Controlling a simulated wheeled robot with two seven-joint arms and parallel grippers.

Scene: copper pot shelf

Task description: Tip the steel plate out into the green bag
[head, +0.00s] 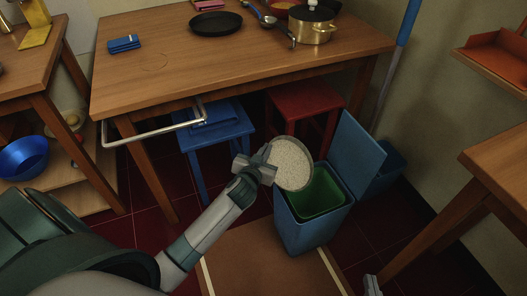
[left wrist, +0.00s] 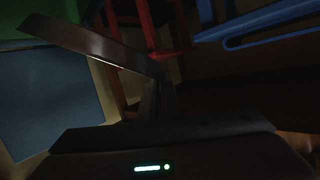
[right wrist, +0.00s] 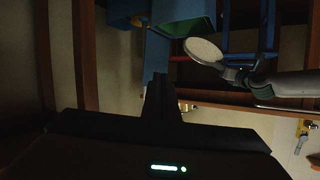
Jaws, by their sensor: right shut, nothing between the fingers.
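The steel plate (left wrist: 92,46) is seen edge-on in the left wrist view, held by my left gripper (left wrist: 155,98). In the head view the plate (head: 313,171) is a round disc covered with pale, grainy contents (head: 291,164). My left gripper (head: 266,167) is shut on its left edge. The plate is above and overlaps the left rim of the blue bin. The green bag (head: 323,196) lines the open bin, partly hidden by the plate. My right gripper (head: 372,284) is low at the bottom right, apart from the bin; its fingers (right wrist: 160,98) are together and empty.
The blue bin (head: 303,235) has its lid (head: 357,150) raised at the back right. A blue stool (head: 217,142) and a red stool (head: 305,100) stand under the wooden table (head: 160,62). A side table (head: 502,165) is at the right.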

